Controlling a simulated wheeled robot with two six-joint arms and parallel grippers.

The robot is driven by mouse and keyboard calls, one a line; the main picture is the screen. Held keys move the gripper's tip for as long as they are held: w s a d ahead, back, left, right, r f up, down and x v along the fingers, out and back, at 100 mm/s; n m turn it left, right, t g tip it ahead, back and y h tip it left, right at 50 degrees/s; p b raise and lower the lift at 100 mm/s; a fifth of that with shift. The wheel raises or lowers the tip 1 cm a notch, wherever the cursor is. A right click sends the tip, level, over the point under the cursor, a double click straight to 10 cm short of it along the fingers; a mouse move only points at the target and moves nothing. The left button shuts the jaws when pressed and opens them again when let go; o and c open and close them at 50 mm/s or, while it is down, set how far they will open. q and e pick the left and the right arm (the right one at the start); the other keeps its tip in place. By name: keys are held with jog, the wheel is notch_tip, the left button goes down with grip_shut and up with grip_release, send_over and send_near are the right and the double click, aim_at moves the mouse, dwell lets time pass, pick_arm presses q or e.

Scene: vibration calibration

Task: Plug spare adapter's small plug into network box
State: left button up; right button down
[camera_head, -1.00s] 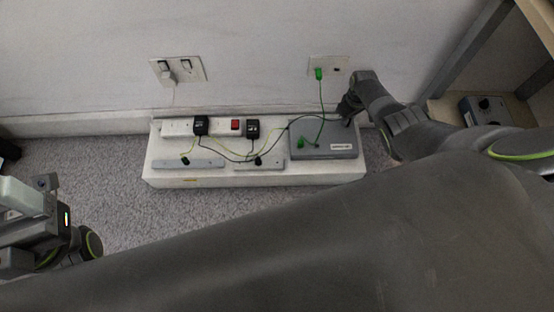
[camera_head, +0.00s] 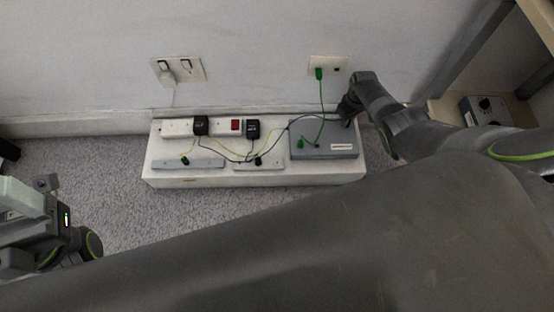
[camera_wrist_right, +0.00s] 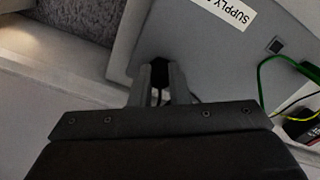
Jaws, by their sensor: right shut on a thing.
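A flat grey box (camera_head: 330,152) with a white label sits at the right end of a white bench; in the right wrist view its label (camera_wrist_right: 234,8) reads "SUPPLY" in part. My right gripper (camera_head: 347,112) is at the box's back right corner. In the wrist view its fingers (camera_wrist_right: 159,88) are shut on a small black plug (camera_wrist_right: 158,70) against the box's edge. I cannot tell whether the plug is seated. Black adapters (camera_head: 200,125) and (camera_head: 252,131) stand on the white power strip; a thin black cable runs towards the gripper. My left gripper (camera_head: 45,195) is at the lower left, its jaws unclear.
The white bench (camera_head: 270,178) stands on grey carpet by the wall. Two narrow grey bars (camera_head: 205,164) lie along its front. A green cable (camera_head: 322,97) runs from a wall plate to the box. A shelf with a dark device (camera_head: 485,108) is at right.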

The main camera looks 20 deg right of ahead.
jog(key=shift+f, duration=0.15)
jog(key=c, duration=1.3)
grip_release()
jog(key=shift+r+p, duration=2.45)
jog(key=shift+r, duration=0.05)
